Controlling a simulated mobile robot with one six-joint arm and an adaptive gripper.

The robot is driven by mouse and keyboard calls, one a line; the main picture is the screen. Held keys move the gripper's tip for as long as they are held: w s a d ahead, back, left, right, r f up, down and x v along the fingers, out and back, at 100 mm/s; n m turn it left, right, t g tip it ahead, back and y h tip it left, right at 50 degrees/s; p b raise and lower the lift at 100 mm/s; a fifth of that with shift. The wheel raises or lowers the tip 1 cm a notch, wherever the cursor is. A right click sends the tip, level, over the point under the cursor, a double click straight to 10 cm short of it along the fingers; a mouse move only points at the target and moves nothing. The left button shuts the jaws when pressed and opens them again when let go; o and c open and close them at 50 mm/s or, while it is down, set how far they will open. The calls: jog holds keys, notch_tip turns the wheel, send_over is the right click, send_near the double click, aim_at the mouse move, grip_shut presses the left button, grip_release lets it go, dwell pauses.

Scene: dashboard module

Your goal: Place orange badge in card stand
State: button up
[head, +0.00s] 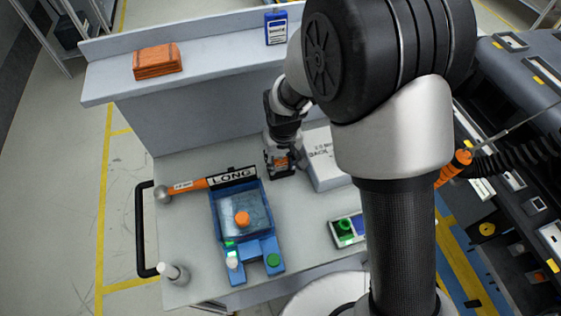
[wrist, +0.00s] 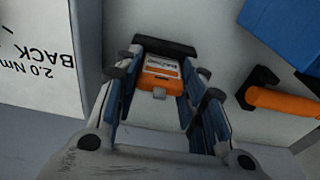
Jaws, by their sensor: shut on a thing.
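The orange badge (wrist: 160,75), with a white label, is between the fingers of my gripper (wrist: 163,92) in the wrist view. My gripper is shut on it. In the head view my gripper (head: 281,166) is low over the bench, left of the white box, with a bit of the orange badge (head: 281,162) showing. A black bar (wrist: 165,45) lies right beside the badge's far end in the wrist view. It may be the card stand; I cannot tell whether the badge touches it or sits in it.
A white box (head: 325,168) stands close right of my gripper. A blue tray (head: 213,215) and an orange-handled hammer (head: 200,184) with a "LONG" sign (head: 232,176) are to the left. A tray with green and blue parts (head: 334,235) is nearer. The shelf holds an orange case (head: 157,61) and a blue box (head: 276,27).

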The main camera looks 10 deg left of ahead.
jog(key=shift+f, duration=0.15)
jog(key=o, duration=1)
jog(key=s+d+r+m+p, duration=0.1)
jog(key=d+r+p, duration=0.15)
jog(key=r, duration=0.75)
jog(key=s+d+r+p, duration=0.15)
jog(key=d+r, duration=0.25)
jog(key=r, duration=0.6)
jog(key=s+d+r+m+t, duration=0.1)
jog(key=s+d+r+m, duration=0.1)
jog(key=s+d+r, duration=0.2)
jog(key=s+d+r+m+t, duration=0.2)
jog(key=s+d+r, duration=0.3)
jog(key=s+d, duration=0.6)
jog(key=s, duration=0.2)
jog(key=shift+s+h, duration=0.3)
jog(key=shift+s, duration=0.05)
